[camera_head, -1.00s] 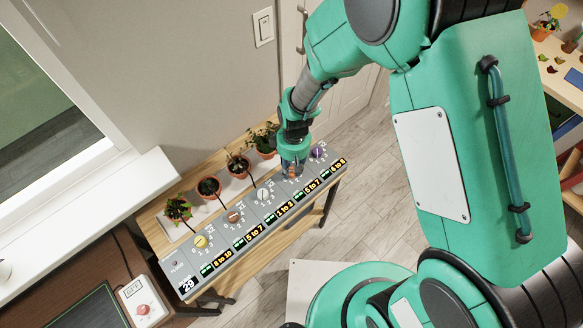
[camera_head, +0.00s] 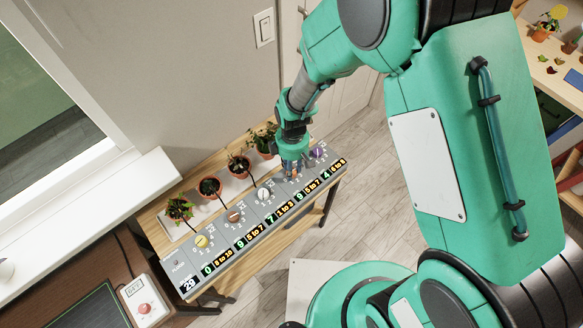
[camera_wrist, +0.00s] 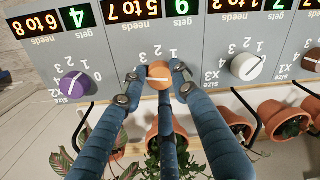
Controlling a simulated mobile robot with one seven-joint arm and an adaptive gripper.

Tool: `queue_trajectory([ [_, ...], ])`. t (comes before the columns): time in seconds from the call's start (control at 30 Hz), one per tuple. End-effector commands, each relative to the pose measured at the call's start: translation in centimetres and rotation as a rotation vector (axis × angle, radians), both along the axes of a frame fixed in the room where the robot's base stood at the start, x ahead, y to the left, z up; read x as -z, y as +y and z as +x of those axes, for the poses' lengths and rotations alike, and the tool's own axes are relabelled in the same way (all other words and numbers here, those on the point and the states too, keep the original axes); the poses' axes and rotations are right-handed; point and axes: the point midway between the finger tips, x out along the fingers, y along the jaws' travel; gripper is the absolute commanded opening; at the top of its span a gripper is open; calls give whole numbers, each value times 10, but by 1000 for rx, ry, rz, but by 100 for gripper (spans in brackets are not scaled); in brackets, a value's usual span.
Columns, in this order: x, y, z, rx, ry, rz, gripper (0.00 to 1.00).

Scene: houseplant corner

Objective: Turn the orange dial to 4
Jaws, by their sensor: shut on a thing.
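The orange dial (camera_wrist: 158,76) sits on a grey panel (camera_wrist: 215,45), with scale digits printed around it. The white line on its face lies nearly level in the wrist view; which digit it marks I cannot tell for sure. My gripper (camera_wrist: 155,92) is shut on the dial, with blue fingers on both sides and another finger below it. In the head view, my gripper (camera_head: 291,166) covers most of the dial. The display above the dial shows a green 9 (camera_wrist: 181,7) beside a yellow "5 to 7" (camera_wrist: 133,10).
The purple dial (camera_wrist: 75,85) and white dial (camera_wrist: 246,67) flank it. A brown dial (camera_head: 234,216) and yellow dial (camera_head: 201,241) are further left in the head view. Potted plants (camera_head: 208,187) stand behind the panel.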

Motion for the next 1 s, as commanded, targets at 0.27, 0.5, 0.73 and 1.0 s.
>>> queue_trajectory([
  [0.27, 1, -2, -2, 1, 4, -2, 44],
  [0.5, 1, -1, -1, 1, 2, -2, 47],
  [0.73, -4, 0, 0, 1, 0, 0, 47],
  [1.0, -32, 0, 3, 1, -2, 1, 47],
])
